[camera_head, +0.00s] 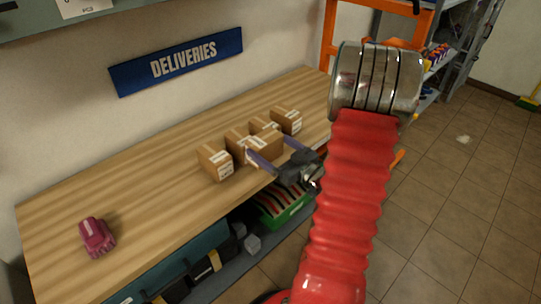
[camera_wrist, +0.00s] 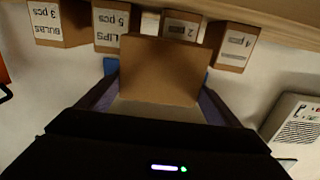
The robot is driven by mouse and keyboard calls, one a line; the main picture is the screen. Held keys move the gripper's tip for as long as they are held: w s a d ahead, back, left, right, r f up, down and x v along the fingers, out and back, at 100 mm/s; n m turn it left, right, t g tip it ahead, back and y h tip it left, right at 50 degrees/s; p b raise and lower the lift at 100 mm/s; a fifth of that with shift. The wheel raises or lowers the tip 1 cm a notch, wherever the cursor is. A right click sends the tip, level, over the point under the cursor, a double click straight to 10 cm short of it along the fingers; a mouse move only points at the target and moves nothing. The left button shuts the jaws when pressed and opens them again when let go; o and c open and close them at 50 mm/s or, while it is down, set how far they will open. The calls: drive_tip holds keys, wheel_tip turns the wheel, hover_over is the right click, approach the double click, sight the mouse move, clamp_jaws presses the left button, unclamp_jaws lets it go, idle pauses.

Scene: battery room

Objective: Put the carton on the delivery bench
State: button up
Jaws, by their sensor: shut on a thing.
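My gripper (camera_head: 268,149) is shut on a brown carton (camera_head: 263,147), with one finger on each side of it. The carton is level with the front row of boxes at the delivery bench (camera_head: 150,180), under a blue DELIVERIES sign (camera_head: 178,62). I cannot tell whether its underside touches the bench top. In the wrist view the held carton (camera_wrist: 158,72) shows a plain brown face between the fingers and partly hides the labelled boxes behind it.
Several labelled cartons stand close around the held one, including one on its left (camera_head: 215,161) and one behind on its right (camera_head: 287,120). A pink object (camera_head: 96,237) lies at the bench's left. The wood between is clear. A lower shelf holds a green crate (camera_head: 285,215).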

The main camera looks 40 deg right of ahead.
sight(272, 158)
drive_tip(key=shift+f, duration=2)
drive_tip(key=o, duration=1.2)
drive_tip(key=shift+f, duration=0.1)
drive_tip(key=s, duration=1.2)
drive_tip(key=shift+d, duration=0.15)
